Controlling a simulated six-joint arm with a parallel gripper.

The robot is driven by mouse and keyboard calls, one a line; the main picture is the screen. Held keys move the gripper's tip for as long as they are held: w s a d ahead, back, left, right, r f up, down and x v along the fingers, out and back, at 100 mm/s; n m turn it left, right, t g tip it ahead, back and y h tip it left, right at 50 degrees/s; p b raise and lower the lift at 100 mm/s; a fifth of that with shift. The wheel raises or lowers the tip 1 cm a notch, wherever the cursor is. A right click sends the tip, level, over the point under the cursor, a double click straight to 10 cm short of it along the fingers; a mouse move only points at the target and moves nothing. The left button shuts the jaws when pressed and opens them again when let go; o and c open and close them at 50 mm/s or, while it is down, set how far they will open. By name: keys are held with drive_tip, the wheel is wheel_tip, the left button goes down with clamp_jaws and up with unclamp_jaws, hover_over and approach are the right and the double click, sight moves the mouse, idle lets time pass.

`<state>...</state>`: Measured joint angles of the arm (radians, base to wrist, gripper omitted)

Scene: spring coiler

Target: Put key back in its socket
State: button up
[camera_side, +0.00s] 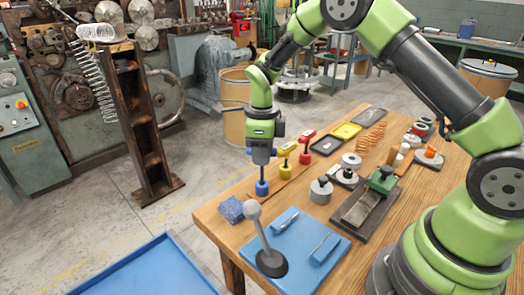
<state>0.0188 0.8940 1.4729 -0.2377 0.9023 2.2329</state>
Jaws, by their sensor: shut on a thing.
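A dark shaft shows below the fingers, in line with the blue socket (262,188). I cannot tell whether the key is fully seated.
On the bench (215,210), a blue sponge-like block (230,209) lies in front. Metal weights (321,190), a green-handled fixture (368,198) and trays (347,131) are to the right.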

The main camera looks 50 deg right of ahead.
drive_tip(key=shift+f, duration=1.8)
idle(0.9)
drive_tip(key=o, duration=1.2)
drive_tip(key=shift+o, duration=0.2)
drive_tip(key=shift+r, duration=5.65)
